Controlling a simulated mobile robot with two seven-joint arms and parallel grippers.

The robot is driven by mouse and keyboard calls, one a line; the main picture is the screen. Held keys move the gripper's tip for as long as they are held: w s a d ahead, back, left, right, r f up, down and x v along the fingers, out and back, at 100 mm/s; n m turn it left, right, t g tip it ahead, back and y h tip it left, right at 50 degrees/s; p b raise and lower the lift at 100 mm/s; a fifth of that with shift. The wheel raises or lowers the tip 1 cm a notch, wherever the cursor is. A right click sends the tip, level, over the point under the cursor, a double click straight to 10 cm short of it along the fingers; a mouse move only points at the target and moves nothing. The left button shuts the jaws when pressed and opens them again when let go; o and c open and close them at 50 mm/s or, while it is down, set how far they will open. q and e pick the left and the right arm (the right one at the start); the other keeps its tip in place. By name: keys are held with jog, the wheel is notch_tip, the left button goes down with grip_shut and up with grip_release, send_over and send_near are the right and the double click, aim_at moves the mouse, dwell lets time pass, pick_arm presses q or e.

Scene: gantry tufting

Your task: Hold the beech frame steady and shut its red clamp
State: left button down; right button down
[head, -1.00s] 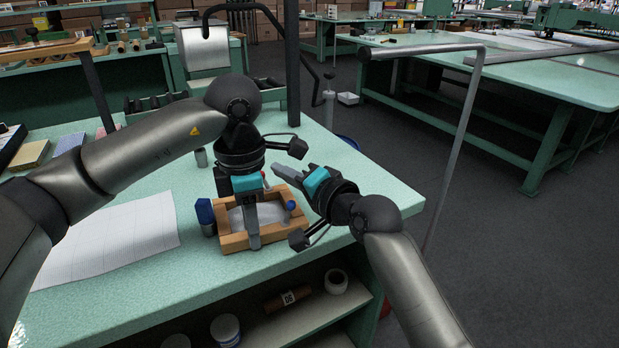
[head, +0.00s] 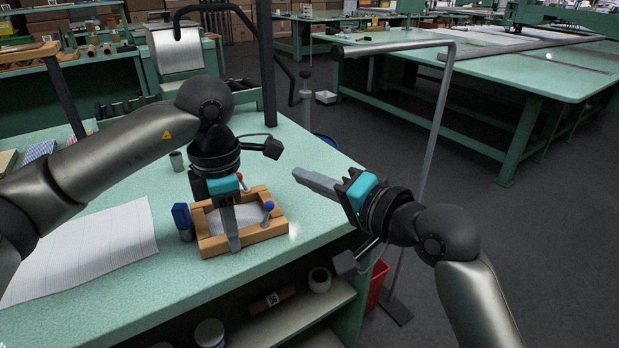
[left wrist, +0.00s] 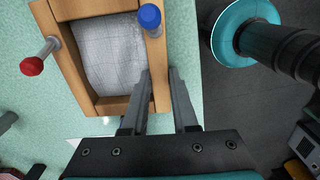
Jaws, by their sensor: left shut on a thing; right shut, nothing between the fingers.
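The beech frame (head: 278,228) is a small wooden rectangle with pale grey cloth inside, lying near the bench's front edge. Its red clamp (head: 240,177) has a red knob on the far side, partly hidden by my left gripper. In the left wrist view the red knob (left wrist: 32,66) stands out over a rail; I cannot tell whether the clamp is shut. My left gripper (head: 234,246) points down, shut on the beech frame's near rail. My right gripper (head: 298,174) is shut and empty, right of the frame and apart from it.
A blue-topped object (head: 182,217) stands close left of the frame, and a grey cup (head: 176,160) behind it. Gridded paper (head: 90,250) covers the bench at left. A grey bent pole (head: 440,120) rises at right. The bench is clear right of the frame.

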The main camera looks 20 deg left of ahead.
dwell(0.3)
pick_arm(q)
jog(key=c, duration=0.6)
grip_release()
jog(key=shift+r, duration=0.1)
